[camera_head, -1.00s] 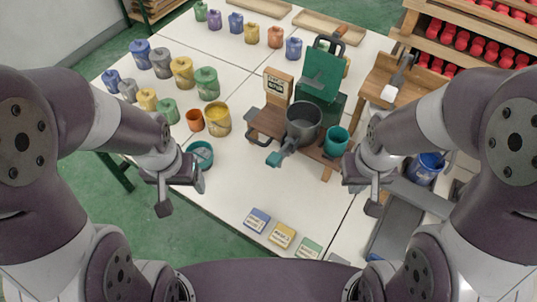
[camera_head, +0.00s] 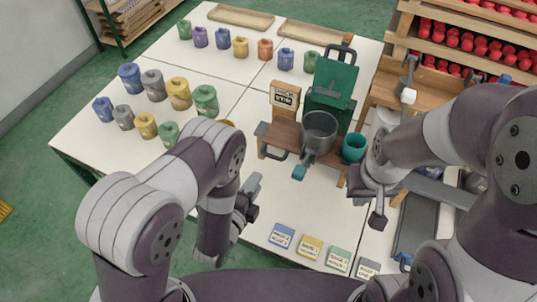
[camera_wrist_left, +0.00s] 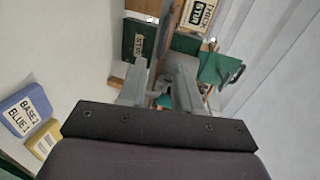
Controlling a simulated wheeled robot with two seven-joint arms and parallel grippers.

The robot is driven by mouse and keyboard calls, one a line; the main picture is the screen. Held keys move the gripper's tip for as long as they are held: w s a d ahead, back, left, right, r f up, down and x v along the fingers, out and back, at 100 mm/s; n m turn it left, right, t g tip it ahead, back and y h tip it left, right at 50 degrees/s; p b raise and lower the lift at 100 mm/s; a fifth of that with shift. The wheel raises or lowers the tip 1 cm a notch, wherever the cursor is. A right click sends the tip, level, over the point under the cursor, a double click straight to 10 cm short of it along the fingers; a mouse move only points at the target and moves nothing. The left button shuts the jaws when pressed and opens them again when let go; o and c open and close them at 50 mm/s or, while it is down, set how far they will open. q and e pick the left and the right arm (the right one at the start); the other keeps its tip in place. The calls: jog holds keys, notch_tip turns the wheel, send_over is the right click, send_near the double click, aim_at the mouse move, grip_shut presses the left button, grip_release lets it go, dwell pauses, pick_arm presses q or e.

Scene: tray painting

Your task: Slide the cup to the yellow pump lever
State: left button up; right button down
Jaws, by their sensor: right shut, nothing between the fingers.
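A teal cup (camera_head: 354,147) stands at the right end of the wooden stand, beside a grey pot (camera_head: 319,128) with a teal-tipped handle. I cannot make out a yellow pump lever; a green machine (camera_head: 332,85) with an orange-topped handle stands behind the pot. My left gripper (camera_head: 247,200) is open and empty, left of and in front of the stand; its spread fingers show in the left wrist view (camera_wrist_left: 160,85). My right gripper (camera_head: 378,205) is shut and empty, in front of and slightly right of the teal cup.
Several coloured jars (camera_head: 178,93) stand at the left of the white table, and another row at the back. A wooden sign (camera_head: 285,97) stands behind the stand. Label cards (camera_head: 310,247) lie along the front edge. My left arm hides part of the left table.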

aim_at(273, 156)
pick_arm(q)
jog(key=x, duration=0.4)
jog(key=p+x, duration=0.1)
jog(key=x, duration=0.3)
jog(key=p+x, duration=0.1)
jog(key=x, duration=0.3)
jog(key=shift+w+d+r, duration=0.15)
jog(key=shift+w+d, duration=0.1)
jog(key=shift+w, duration=0.1)
grip_shut()
